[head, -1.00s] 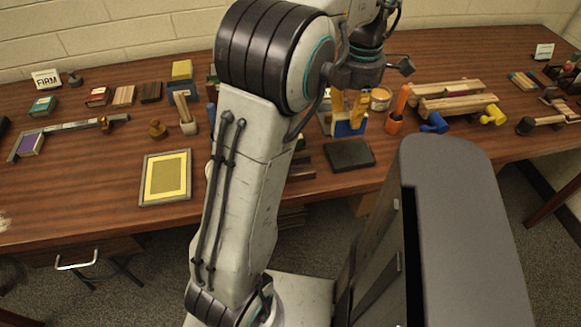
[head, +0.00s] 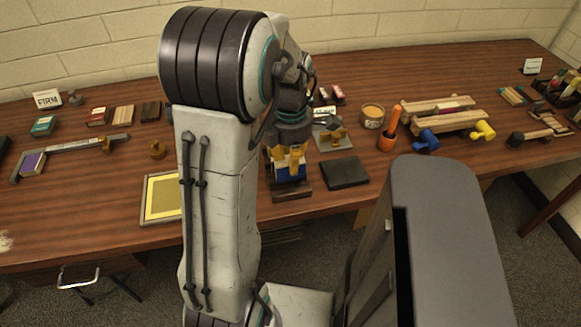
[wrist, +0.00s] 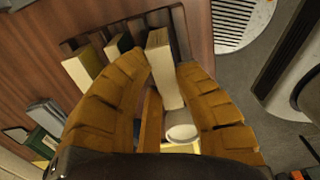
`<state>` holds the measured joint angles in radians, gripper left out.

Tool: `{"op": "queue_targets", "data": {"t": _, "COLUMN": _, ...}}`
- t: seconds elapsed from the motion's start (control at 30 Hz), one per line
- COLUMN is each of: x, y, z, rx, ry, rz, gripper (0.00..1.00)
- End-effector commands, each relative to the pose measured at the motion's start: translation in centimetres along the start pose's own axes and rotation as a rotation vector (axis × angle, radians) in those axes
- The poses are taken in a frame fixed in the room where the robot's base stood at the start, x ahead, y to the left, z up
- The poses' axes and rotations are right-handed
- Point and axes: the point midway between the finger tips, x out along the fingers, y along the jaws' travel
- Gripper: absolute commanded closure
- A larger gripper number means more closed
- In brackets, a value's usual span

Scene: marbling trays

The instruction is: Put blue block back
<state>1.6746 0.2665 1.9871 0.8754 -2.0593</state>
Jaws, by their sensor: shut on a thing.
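The blue block (head: 291,172) shows in the head view, held between the yellow-brown fingers of my gripper (head: 288,160). It is at the dark wooden rack (head: 292,192) near the table's front edge. I cannot tell whether it touches the rack.
A dark flat slab (head: 345,172) lies just right of the rack. A yellow framed panel (head: 162,197) lies to the left, partly behind my arm. An orange-handled tool in its holder (head: 389,132), a tan jar (head: 372,115) and wooden bars (head: 440,117) stand to the right.

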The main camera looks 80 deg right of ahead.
Motion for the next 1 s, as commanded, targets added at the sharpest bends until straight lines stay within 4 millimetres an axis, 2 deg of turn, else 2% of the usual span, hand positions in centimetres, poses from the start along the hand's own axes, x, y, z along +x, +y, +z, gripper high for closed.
{"op": "queue_targets", "data": {"t": 0.5, "x": 3.8, "y": -0.1, "z": -0.1, "rx": 0.000, "ry": 0.001, "rz": -0.003, "gripper": 1.00}}
{"op": "queue_targets", "data": {"t": 0.97, "x": 4.4, "y": -0.1, "z": -0.1, "rx": 0.000, "ry": 0.001, "rz": -0.001, "gripper": 1.00}}
{"op": "queue_targets", "data": {"t": 1.0, "x": 4.3, "y": -0.1, "z": -0.1, "rx": 0.000, "ry": 0.001, "rz": -0.001, "gripper": 0.70}}
